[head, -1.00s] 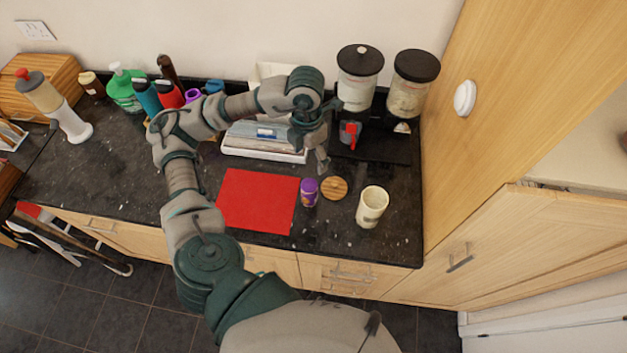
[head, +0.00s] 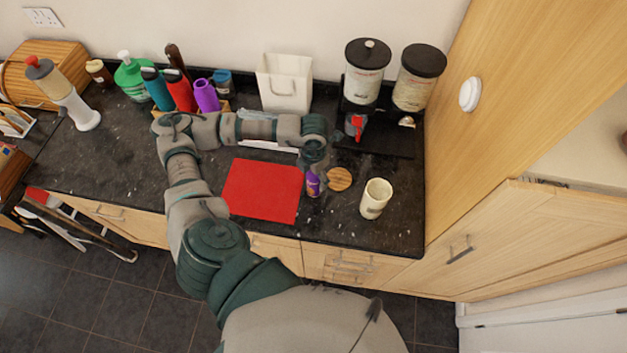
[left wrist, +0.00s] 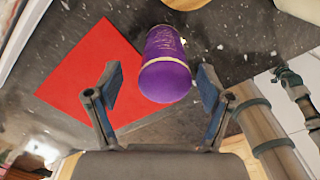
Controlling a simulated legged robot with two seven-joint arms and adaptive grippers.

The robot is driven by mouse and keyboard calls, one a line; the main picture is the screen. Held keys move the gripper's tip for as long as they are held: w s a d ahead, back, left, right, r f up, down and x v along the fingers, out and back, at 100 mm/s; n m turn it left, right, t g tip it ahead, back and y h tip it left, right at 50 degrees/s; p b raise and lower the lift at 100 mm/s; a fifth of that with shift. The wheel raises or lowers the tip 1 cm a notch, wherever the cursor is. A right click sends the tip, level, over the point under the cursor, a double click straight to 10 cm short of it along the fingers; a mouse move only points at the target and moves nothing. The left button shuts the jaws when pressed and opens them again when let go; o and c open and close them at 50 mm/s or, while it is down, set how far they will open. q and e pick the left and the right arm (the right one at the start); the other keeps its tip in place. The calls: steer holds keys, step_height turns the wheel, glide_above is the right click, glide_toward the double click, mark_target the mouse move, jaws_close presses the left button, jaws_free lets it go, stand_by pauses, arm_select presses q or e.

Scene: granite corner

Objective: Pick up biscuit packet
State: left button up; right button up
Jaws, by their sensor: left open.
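The biscuit packet, a small purple cylinder (head: 313,186), stands on the dark counter just right of the red mat (head: 262,190). My left gripper (head: 316,172) is right above it and hides its top in the head view. In the left wrist view, the purple packet (left wrist: 166,66) lies between and just beyond the two spread fingers of my left gripper (left wrist: 158,88). The fingers are open, with a gap on each side of the packet. My right gripper is in neither view.
A round wooden lid (head: 339,179) and a cream cup (head: 375,198) stand close to the packet's right. Two black-lidded dispensers (head: 368,72) are behind them. A white container (head: 285,82) and several bottles (head: 180,92) line the wall. The counter's front edge is near.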

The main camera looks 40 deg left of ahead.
arm_select(q)
steer(key=shift+a+f, duration=0.1)
steer(key=shift+f, duration=0.95)
steer(key=shift+d+r, duration=0.1)
steer(key=shift+d, duration=0.3)
steer(key=shift+c, duration=0.2)
steer(key=shift+d, duration=0.1)
steer(key=c, duration=1.4)
steer(key=shift+a, duration=0.2)
steer(key=shift+a+r, duration=0.1)
steer(key=shift+a, duration=0.05)
